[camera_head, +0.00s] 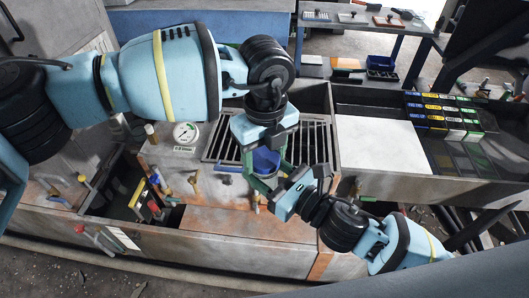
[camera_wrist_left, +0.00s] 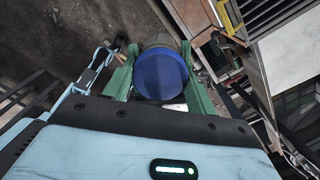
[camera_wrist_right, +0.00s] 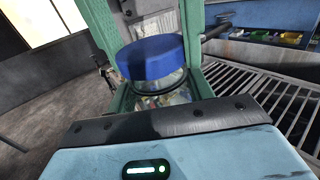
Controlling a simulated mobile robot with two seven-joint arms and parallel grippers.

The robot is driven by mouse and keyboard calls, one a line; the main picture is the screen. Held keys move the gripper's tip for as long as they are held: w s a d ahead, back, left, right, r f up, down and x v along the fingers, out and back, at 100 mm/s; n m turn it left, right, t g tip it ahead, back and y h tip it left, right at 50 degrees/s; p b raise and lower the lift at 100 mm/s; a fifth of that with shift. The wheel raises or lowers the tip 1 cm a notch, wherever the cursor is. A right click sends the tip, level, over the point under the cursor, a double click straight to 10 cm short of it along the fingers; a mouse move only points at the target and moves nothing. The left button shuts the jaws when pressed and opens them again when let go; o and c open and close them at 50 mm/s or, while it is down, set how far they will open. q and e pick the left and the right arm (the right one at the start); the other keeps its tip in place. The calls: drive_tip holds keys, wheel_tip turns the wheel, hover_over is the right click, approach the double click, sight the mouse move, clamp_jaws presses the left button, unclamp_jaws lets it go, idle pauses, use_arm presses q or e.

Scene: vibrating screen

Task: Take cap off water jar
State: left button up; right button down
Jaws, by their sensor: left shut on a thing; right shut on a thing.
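The water jar (camera_wrist_right: 175,94) is clear with mixed coloured contents showing through it, and has a round blue cap (camera_wrist_right: 150,57) at its top. The cap also shows in the head view (camera_head: 265,161) and the left wrist view (camera_wrist_left: 160,74). My left gripper (camera_head: 264,158) comes from above, its green fingers on both sides of the cap and shut on it. My right gripper (camera_head: 262,184) comes from the lower right and is shut on the jar body. I cannot tell whether the cap is seated or slightly raised. Most of the jar is hidden in the head view.
The grippers are close together over the bench near a dark grate (camera_head: 222,143). A round gauge (camera_head: 185,133) stands to the left. A table (camera_head: 365,22) stands behind.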

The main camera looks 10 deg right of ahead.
use_arm(q)
drive_tip(key=n, duration=0.4)
drive_tip(key=shift+n, duration=0.4)
drive_tip(key=shift+r, duration=0.3)
drive_tip(key=shift+r, duration=0.85)
